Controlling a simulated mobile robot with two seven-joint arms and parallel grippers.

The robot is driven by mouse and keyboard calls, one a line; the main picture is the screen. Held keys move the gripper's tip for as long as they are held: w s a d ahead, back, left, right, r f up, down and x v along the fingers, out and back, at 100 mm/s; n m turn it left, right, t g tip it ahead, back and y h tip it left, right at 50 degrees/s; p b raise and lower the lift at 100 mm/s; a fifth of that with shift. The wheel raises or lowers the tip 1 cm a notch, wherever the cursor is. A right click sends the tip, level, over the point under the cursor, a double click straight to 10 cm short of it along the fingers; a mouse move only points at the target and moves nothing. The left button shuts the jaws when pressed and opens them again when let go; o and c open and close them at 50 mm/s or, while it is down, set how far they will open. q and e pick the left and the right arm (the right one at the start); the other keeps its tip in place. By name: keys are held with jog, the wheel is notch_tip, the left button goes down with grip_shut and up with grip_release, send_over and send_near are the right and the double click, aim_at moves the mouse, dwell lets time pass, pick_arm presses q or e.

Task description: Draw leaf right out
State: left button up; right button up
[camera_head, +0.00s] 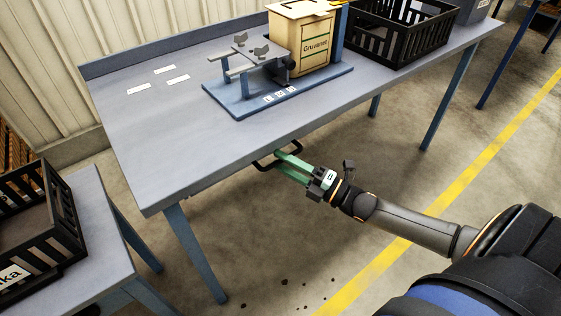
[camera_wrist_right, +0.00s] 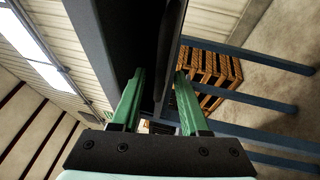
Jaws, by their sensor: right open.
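A black bar handle (camera_head: 262,163) sticks out below the front edge of the grey-blue table (camera_head: 150,130). The leaf itself does not show clearly; the tabletop hides what lies under it. My right gripper (camera_head: 285,159) is at the handle, its green fingers pointing toward the table edge. In the right wrist view, the fingers of my right gripper (camera_wrist_right: 158,95) stand apart, and a dark bar or edge (camera_wrist_right: 170,50) runs between them. Whether they touch it, I cannot tell. My left gripper is not in view.
Another crate (camera_head: 70,215) sits on a side table at left. Floor in front of the table is open, with a yellow line (camera_head: 455,185).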

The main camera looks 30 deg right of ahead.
jog(key=shift+w+a+r, duration=0.1)
jog(key=shift+w+a, duration=0.15)
jog(key=shift+w, duration=0.25)
grip_shut()
dwell(1.2)
